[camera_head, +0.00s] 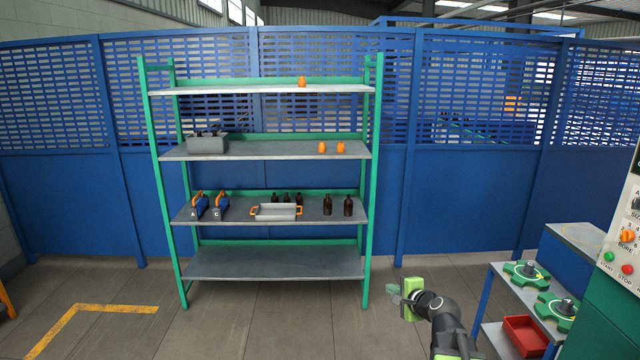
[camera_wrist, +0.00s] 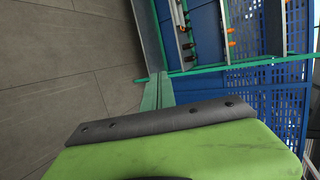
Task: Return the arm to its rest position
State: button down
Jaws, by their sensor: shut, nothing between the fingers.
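My gripper (camera_head: 394,294) is at the lower right of the head view, in front of the shelf rack's right side and apart from it. Its fingers are closed with nothing seen between them. Dark amber bottles (camera_head: 348,206) stand upright on the rack's third shelf, with several smaller-looking ones behind the grey tray (camera_head: 275,212) with orange handles.
The green-framed rack (camera_head: 275,262) stands before a blue mesh fence (camera_head: 470,190). Orange items (camera_head: 322,147) and a grey box (camera_head: 207,144) are on upper shelves. At right are a cart with green parts (camera_head: 527,272), a red bin (camera_head: 525,335) and a control panel (camera_head: 625,240).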

jog(key=s+a+f+n+g, duration=0.4)
jog(key=s+a+f+n, duration=0.1)
jog(key=a, duration=0.2)
jog(key=s+a+f+n+g, duration=0.3)
jog(key=s+a+f+n, duration=0.2)
jog(key=a, duration=0.3)
jog(key=s+d+f+n+g+h, duration=0.1)
jog(key=s+d+f+n+g, duration=0.1)
jog(key=s, duration=0.3)
jog(key=s+d+f+n+g+h, duration=0.1)
jog(key=s+d+n+g+h, duration=0.1)
jog(key=s+d+n+g, duration=0.1)
jog(key=s+d+n, duration=0.1)
jog(key=s+d, duration=0.1)
jog(key=s, duration=0.1)
jog(key=shift+s+d+f+h, duration=0.25)
jog(key=shift+d+f+h, duration=0.05)
jog(key=shift+f, duration=0.1)
